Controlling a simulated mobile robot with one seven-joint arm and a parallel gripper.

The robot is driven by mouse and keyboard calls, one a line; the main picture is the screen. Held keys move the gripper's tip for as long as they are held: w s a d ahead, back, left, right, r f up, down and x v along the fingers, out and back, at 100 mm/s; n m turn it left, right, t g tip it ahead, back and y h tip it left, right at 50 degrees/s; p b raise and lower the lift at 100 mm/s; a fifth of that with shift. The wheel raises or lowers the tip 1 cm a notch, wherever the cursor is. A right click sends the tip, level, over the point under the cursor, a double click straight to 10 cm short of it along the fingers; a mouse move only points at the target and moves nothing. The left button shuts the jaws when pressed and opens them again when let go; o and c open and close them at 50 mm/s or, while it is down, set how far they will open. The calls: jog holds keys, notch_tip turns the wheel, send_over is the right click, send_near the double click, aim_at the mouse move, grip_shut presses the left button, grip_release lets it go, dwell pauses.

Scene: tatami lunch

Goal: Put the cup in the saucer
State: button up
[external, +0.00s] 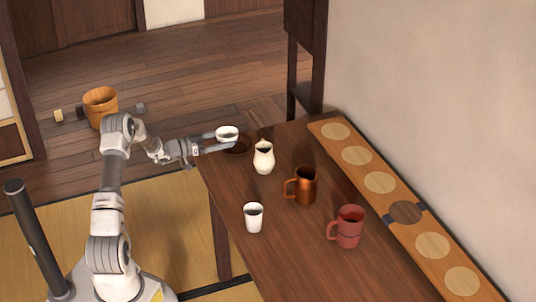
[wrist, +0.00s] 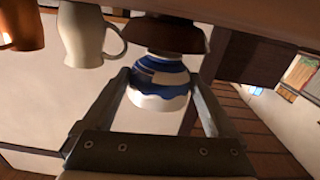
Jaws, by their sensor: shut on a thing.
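The cup (external: 227,132) is small and white on the outside in the external view. In the wrist view the cup (wrist: 160,88) shows blue and white bands. My gripper (external: 229,141) is shut on it, with one finger on each side; the gripper also shows in the wrist view (wrist: 160,80). The saucer (external: 241,149) is round and dark brown, on the table's far left corner. It shows right beside the cup in the wrist view (wrist: 165,38). The cup is over or just above the saucer; I cannot tell whether they touch.
A cream pitcher (external: 264,158) stands close to the right of the saucer. A copper mug (external: 302,187), a red mug (external: 348,228) and a white tumbler (external: 254,218) stand nearer on the table (external: 285,255). A long board with round inlays (external: 380,182) lies along the wall.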

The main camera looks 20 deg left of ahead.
jog(key=shift+f+b, duration=0.35)
jog(key=shift+f, duration=0.2)
jog(key=o, duration=1.2)
jog(key=shift+o, duration=0.2)
